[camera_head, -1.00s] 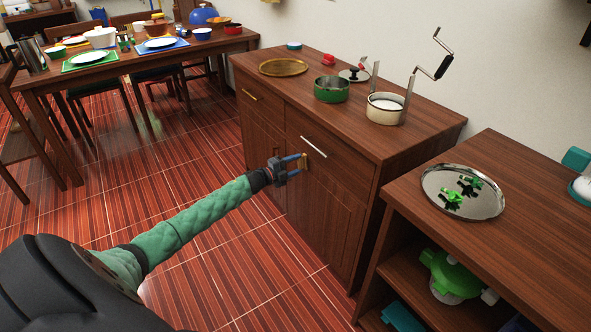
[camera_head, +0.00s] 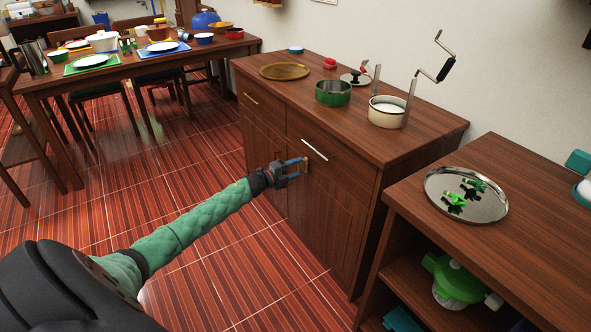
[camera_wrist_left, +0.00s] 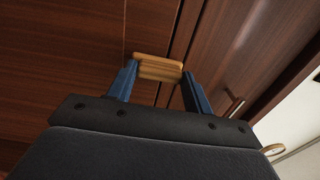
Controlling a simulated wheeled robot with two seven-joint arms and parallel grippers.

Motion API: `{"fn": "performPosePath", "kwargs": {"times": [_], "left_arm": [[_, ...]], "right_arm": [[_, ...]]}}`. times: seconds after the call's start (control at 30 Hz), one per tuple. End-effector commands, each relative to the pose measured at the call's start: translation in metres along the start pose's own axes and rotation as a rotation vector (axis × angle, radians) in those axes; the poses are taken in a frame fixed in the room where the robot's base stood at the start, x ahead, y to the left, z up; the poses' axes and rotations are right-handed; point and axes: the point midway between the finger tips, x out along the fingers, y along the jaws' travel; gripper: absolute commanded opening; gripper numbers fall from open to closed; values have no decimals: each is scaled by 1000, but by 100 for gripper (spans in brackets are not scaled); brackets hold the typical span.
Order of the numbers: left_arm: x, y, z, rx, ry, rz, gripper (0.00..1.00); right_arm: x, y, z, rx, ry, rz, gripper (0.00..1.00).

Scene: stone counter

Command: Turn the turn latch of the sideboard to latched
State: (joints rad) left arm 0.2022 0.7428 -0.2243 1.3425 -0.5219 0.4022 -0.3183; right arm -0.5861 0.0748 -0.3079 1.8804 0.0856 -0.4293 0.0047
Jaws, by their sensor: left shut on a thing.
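The sideboard (camera_head: 330,192) is a dark wooden cabinet with two drawers above doors. Its turn latch (camera_head: 306,163) is a small brass-coloured piece at the top of the doors, below the right drawer's silver handle. In the left wrist view the latch (camera_wrist_left: 158,67) is a rounded bar lying nearly level across the picture, close to the gap between door panels. My left gripper (camera_head: 300,163) has its blue fingers at the two ends of the bar and is shut on it. The fingers also show in the left wrist view (camera_wrist_left: 158,82). My right gripper is not in view.
On the sideboard top stand a brass tray (camera_head: 285,71), a green pot (camera_head: 333,92) and a cream pot (camera_head: 386,112) by a crank. A lower shelf unit with a silver tray (camera_head: 466,195) stands at right.

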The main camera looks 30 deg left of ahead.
Motion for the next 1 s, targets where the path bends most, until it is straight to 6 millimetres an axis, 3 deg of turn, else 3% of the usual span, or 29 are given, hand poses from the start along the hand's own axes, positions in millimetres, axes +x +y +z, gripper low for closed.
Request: {"fn": "performPosePath", "kwargs": {"times": [0.03, 0.07, 0.13, 0.17, 0.57, 1.0], "left_arm": [[0, 3, -2, 0, 2, 3, 28], [0, 3, -2, 0, 2, 3, 57], [0, 2, -1, 0, 2, 3, 70], [0, 2, -1, 0, 2, 2, 73], [-6, 1, 0, -1, 0, 2, 73], [-58, 3, -1, -2, 1, 3, 73]], "right_arm": [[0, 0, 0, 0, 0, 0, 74], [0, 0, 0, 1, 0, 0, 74], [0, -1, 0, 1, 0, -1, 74], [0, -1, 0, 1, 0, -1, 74], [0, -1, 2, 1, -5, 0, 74], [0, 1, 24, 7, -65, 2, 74]]}}
